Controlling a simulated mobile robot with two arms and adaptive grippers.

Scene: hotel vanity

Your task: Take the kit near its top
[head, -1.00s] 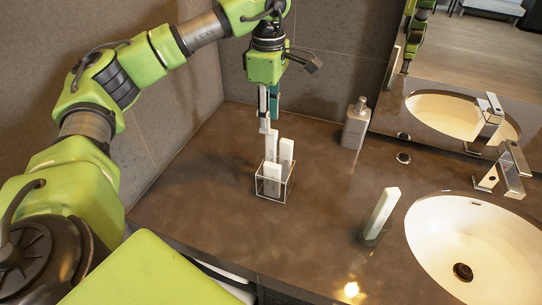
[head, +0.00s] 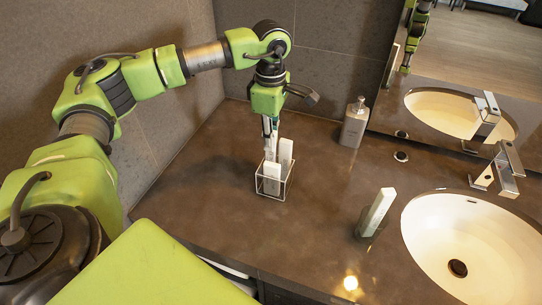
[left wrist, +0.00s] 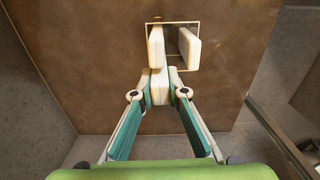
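A small clear-sided holder with a white frame (head: 290,186) stands on the dark counter and also shows in the left wrist view (left wrist: 198,24). White slab-like kits stand upright in it: one at the front (head: 271,178) and one at the right (head: 286,151). A third, at the back left, is mostly hidden by my left gripper (head: 269,138). In the left wrist view, the left gripper's fingertips (left wrist: 160,90) close in on both sides of this kit's top and appear to touch it. My right gripper is out of view.
A grey bottle (head: 354,125) stands by the mirror. A chrome tap (head: 507,170) is at the right. The counter around the holder is clear.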

